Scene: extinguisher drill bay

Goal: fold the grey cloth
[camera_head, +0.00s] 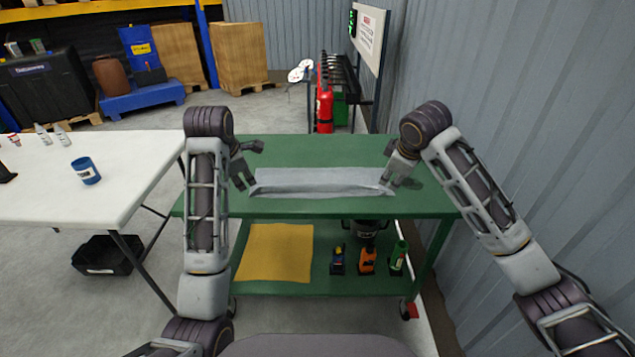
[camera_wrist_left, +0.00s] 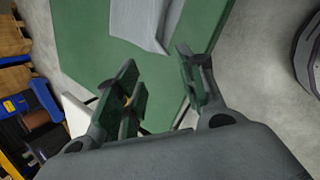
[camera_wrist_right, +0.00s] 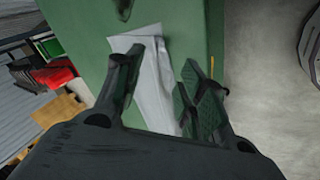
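The grey cloth (camera_head: 320,178) lies as a long, narrow strip across the green cart top (camera_head: 300,150). A crease runs along its length. My left gripper (camera_head: 249,165) is at its left end, fingers apart; in the left wrist view the cloth (camera_wrist_left: 143,18) lies beyond the open fingertips (camera_wrist_left: 158,72). My right gripper (camera_head: 391,167) is at the right end. In the right wrist view its fingers (camera_wrist_right: 160,72) are spread, with the cloth (camera_wrist_right: 154,85) showing between them. I cannot tell whether either gripper touches the cloth.
A white table (camera_head: 70,190) with a blue cup (camera_head: 86,171) stands left. A corrugated wall (camera_head: 530,120) is close on the right. The cart top behind the cloth is clear.

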